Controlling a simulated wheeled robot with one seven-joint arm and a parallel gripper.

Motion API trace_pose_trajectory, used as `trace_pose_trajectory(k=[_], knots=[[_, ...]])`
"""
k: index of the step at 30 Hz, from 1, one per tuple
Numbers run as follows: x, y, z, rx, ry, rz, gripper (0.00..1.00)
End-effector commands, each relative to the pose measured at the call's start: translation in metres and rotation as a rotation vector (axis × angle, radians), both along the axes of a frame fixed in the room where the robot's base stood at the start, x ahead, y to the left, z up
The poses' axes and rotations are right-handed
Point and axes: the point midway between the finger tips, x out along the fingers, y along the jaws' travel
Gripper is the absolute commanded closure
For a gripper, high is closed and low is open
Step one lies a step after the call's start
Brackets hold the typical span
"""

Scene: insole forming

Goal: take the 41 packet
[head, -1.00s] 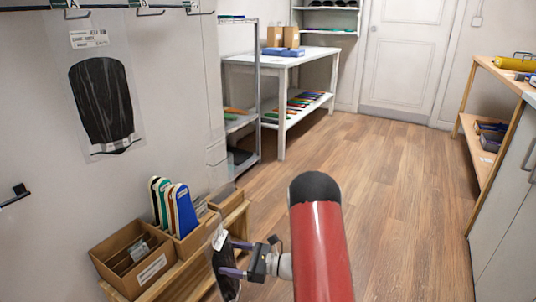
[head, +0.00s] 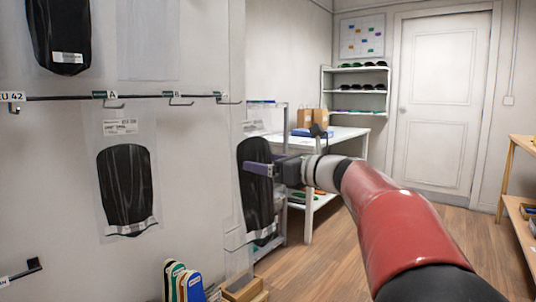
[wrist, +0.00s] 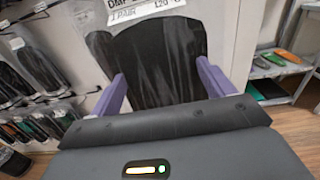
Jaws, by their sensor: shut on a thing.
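My gripper (head: 258,169) is shut on a clear packet with a black insole pair (head: 257,205) and a white label near its top. It holds the packet upright in front of the shelving, right of the wall panel. In the wrist view the black packet (wrist: 150,60) lies between the two purple fingers (wrist: 161,86); its label is partly cut off and I cannot read a size. A similar packet (head: 127,185) hangs on the wall under the hook marked A.
A rail (head: 70,97) with hooks marked A and B and an EU 42 tag crosses the wall. Another packet (head: 58,35) hangs above it. A white table (head: 340,135) stands behind my gripper. Coloured insoles (head: 183,283) stand low at the wall.

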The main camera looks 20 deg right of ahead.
Motion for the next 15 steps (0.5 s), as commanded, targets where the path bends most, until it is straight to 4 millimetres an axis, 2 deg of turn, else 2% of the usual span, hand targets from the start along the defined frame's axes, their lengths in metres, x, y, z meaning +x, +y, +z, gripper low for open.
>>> trace_pose_trajectory(k=[1,4,8,15], knots=[[-0.005,0.001,0.012,-0.003,-0.004,-0.008,0.56],[-0.008,0.003,0.023,0.000,0.001,-0.017,0.56],[-0.006,0.006,0.026,0.001,0.003,-0.020,0.56],[0.014,0.021,0.026,0.001,0.003,-0.017,0.56]])
